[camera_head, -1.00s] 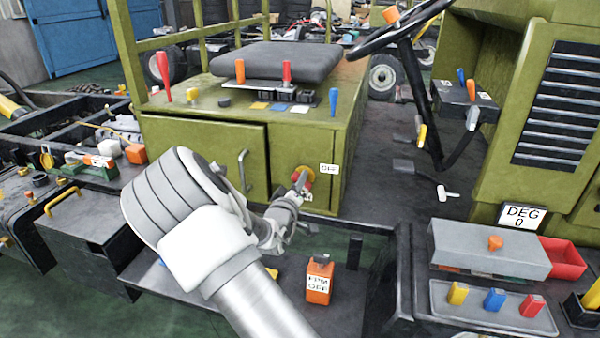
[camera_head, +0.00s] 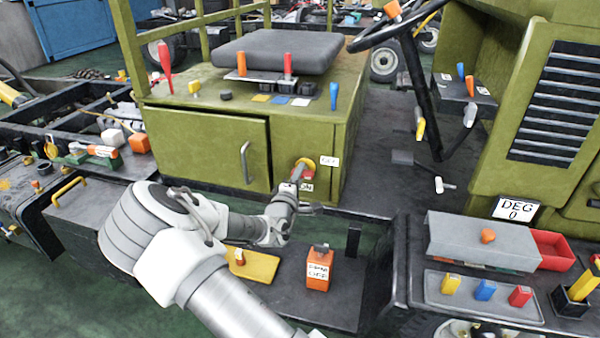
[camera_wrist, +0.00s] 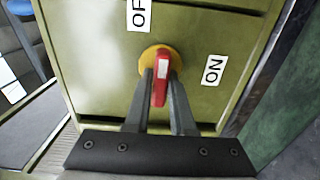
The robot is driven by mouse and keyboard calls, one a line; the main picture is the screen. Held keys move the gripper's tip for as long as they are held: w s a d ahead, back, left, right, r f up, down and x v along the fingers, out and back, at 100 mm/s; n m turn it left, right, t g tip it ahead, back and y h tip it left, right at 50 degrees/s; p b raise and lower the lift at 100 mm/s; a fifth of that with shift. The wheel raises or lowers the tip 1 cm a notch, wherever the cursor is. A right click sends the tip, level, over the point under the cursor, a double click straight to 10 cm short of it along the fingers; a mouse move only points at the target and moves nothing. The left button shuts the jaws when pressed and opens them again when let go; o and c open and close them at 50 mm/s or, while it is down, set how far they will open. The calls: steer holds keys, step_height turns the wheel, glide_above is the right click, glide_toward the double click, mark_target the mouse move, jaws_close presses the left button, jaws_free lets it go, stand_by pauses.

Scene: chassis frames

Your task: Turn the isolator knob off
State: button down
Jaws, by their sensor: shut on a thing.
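The isolator knob is a red handle on a round yellow base (camera_head: 307,163), on the front of the olive-green cabinet. In the wrist view the red handle (camera_wrist: 161,78) stands nearly upright in the picture, between the two fingers. My gripper (camera_wrist: 161,88) is shut on the handle, a finger on each side. In the head view my gripper (camera_head: 298,173) reaches the knob from the front and partly hides it. The OFF label (camera_wrist: 139,14) is above the knob in the wrist view, and the ON label (camera_wrist: 213,70) is to its right.
The cabinet door with its handle (camera_head: 246,162) is left of the knob. An orange labelled box (camera_head: 318,270) and a yellow plate (camera_head: 256,267) lie on the dark platform below my arm. A grey tray (camera_head: 485,302) with coloured pieces is at the right.

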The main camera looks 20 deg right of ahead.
stand_by(0.4)
steer(key=c, duration=0.8)
jaws_free()
steer(key=p+v, duration=0.1)
steer(key=v, duration=1.6)
steer(key=shift+s+p, duration=0.25)
steer(key=shift+p, duration=0.1)
